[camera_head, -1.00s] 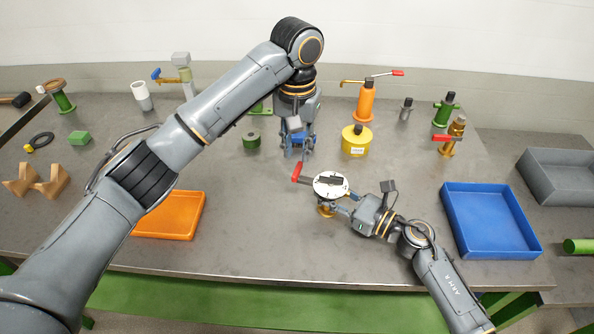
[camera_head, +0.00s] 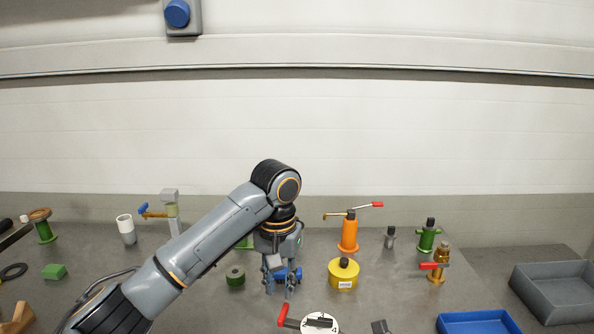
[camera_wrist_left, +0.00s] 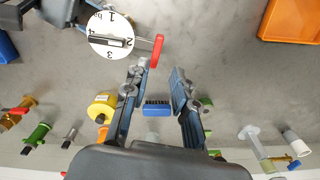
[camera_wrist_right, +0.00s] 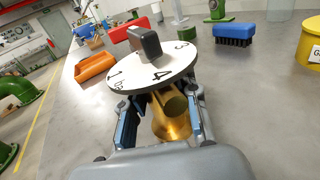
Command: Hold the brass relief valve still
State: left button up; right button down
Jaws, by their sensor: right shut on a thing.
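The brass valve (camera_wrist_right: 178,125) stands upright in the right wrist view, with a white numbered dial (camera_wrist_right: 150,72) and a dark knob on top. My right gripper (camera_wrist_right: 161,105) is shut on its brass body, just under the dial. In the head view only the dial (camera_head: 320,325) and the red lever (camera_head: 283,314) show at the bottom edge; the body is hidden. My left gripper (camera_head: 280,291) is open and empty, pointing down behind the dial, close to a blue brush (camera_wrist_left: 157,108). The brush shows between its open fingers in the left wrist view, not gripped.
Another brass fitting with a red handle (camera_head: 438,263) stands at the right. A yellow canister (camera_head: 343,274) and an orange pump (camera_head: 349,233) stand right of my left gripper. A blue tray (camera_head: 478,323) and a grey bin (camera_head: 555,290) lie at the right.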

jog(key=shift+s+f, duration=0.1)
jog(key=shift+f, duration=0.25)
pick_arm(q)
jog(key=w+a+r, duration=0.1)
jog(key=a+r, duration=0.3)
jog(key=a, duration=0.2)
jog(key=shift+a+r, duration=0.2)
jog(key=shift+r, duration=0.1)
pick_arm(e)
jog(key=shift+r, duration=0.2)
jog(key=shift+r+p, duration=0.35)
jog(key=shift+r, duration=0.25)
pick_arm(q)
jog(key=shift+w+r, duration=0.1)
jog(key=shift+r, duration=0.15)
